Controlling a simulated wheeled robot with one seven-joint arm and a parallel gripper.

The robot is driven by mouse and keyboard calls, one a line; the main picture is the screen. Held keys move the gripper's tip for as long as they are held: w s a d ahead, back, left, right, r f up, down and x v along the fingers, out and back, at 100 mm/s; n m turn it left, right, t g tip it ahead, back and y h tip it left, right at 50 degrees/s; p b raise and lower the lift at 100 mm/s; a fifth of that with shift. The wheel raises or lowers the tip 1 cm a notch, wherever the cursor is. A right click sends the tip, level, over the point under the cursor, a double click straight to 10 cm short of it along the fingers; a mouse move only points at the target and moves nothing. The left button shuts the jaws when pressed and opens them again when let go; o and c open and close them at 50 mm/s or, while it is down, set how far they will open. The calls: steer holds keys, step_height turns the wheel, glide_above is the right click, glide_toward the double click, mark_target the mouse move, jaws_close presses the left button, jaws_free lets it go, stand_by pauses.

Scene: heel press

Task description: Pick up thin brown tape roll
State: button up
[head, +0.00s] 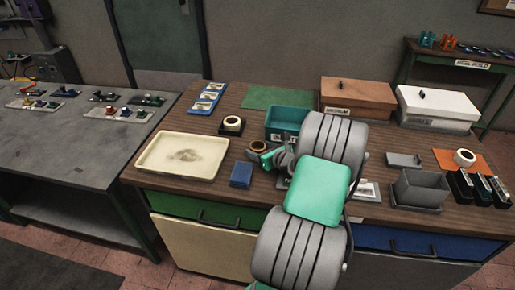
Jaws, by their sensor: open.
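A thin brown tape roll (257,146) lies on the wooden counter (222,187), left of the teal bin. My gripper (266,159) is low over the counter at the roll's near side, with a green part close to it. It is open and appears empty. My grey and green arm hides part of the hand and the counter behind it. Whether the fingers touch the roll or stand around it is too small to tell.
A blue block (241,174) lies nearer, a cream tray (156,155) to the left. A cream roll on a black base (232,124) is behind. A grey bin (420,190) stands right.

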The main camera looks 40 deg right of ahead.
steer(key=shift+c, duration=0.4)
steer(key=c, duration=1.1)
